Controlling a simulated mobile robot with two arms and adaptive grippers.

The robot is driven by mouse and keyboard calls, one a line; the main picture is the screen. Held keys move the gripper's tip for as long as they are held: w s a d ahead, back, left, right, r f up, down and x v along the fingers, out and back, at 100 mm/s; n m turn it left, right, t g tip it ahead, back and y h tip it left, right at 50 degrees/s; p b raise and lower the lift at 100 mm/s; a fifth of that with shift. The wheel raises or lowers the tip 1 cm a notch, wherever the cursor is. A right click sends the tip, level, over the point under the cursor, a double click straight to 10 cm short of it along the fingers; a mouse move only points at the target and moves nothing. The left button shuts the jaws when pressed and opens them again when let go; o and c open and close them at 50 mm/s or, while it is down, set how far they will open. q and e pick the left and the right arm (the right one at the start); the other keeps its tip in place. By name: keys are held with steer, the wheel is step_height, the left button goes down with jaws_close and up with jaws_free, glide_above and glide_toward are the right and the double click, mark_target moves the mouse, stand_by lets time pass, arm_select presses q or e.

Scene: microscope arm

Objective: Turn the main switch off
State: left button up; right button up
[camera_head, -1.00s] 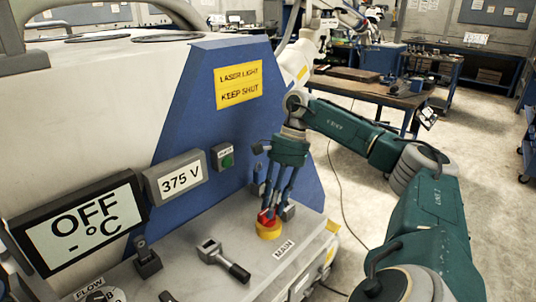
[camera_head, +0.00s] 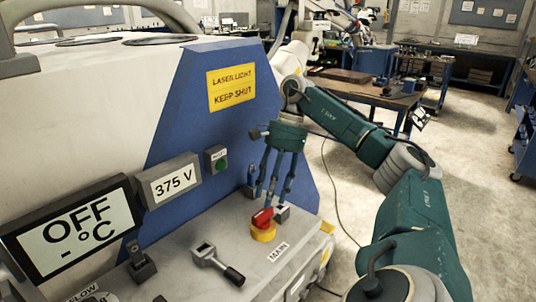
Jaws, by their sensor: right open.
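The main switch (camera_head: 262,217) is a red knob on a round yellow base. It stands on the grey ledge of the machine beside a label reading MAIN (camera_head: 278,252). My right gripper (camera_head: 272,196) points down from the green arm, with its fingers spread just above and behind the red knob. It is open and holds nothing. Whether a fingertip still touches the knob is hard to tell. My left gripper is out of view.
A lever with a black handle (camera_head: 217,262) lies left of the switch. A green button (camera_head: 219,164) sits on the blue panel (camera_head: 190,120). Open floor lies to the right; a workbench (camera_head: 370,95) stands behind.

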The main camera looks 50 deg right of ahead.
mark_target(274, 213)
steer(key=shift+v, duration=1.7)
